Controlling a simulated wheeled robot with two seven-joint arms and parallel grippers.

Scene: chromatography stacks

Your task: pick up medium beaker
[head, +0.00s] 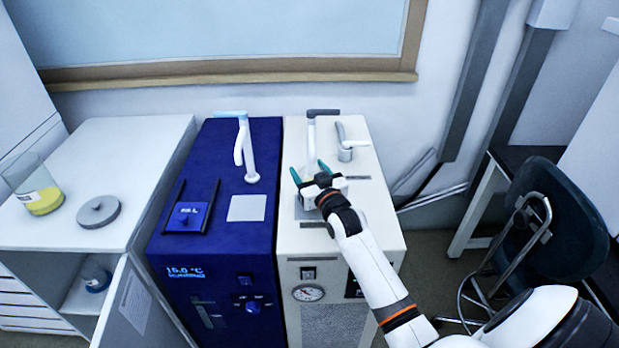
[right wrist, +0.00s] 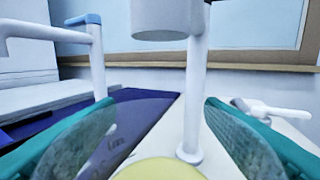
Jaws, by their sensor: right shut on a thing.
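My right gripper (head: 309,169) is above the white machine, its two teal fingers pointing away from me. In the right wrist view the fingers stand apart on either side of a rounded yellow patch (right wrist: 160,170) at the bottom edge. I take this to be the contents of the medium beaker, held between the fingers. Its glass can hardly be made out, and the head view does not show it clearly. A clear beaker with yellow contents (head: 43,201) stands on the white cabinet at the left. My left gripper is not in view.
The white machine (head: 385,225) carries a grey-topped post (head: 311,133) close beyond the gripper and a white tap (head: 345,150). The blue machine (head: 215,155) has a blue-topped post. A grey round lid (head: 98,211) lies on the cabinet (head: 140,140). A dark chair (head: 560,220) stands right.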

